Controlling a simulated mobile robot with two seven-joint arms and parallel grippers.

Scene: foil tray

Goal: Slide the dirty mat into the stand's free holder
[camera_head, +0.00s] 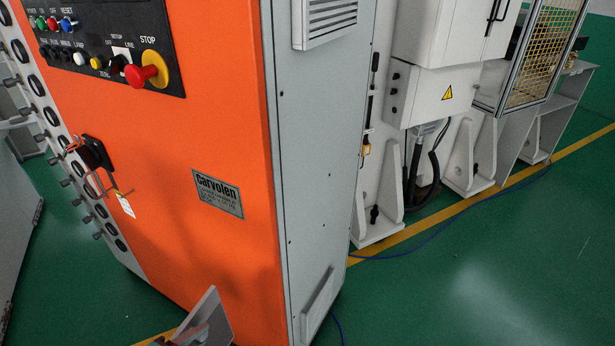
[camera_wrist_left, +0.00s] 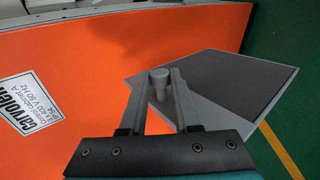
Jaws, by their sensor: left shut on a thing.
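The mat (camera_wrist_left: 245,82) shows in the left wrist view as a flat square plate with a light grey border and a dark brown-grey face. It is tilted in the picture. My left gripper (camera_wrist_left: 159,84) is shut on a small round grey knob at the near side of the mat. The fingers hide part of the mat's left side. In the head view, a grey angled piece (camera_head: 207,316) with a dark reddish patch shows at the bottom edge, cut off by the frame. The stand and its holders are not recognisable in either view. My right gripper is not in view.
A tall orange and grey cabinet (camera_head: 175,190) with a button panel (camera_head: 103,42) stands close in front. A label plate (camera_head: 217,193) is on its orange face. White machines (camera_head: 440,90) stand behind at right. Green floor (camera_head: 480,270) is open at lower right, with a blue cable.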

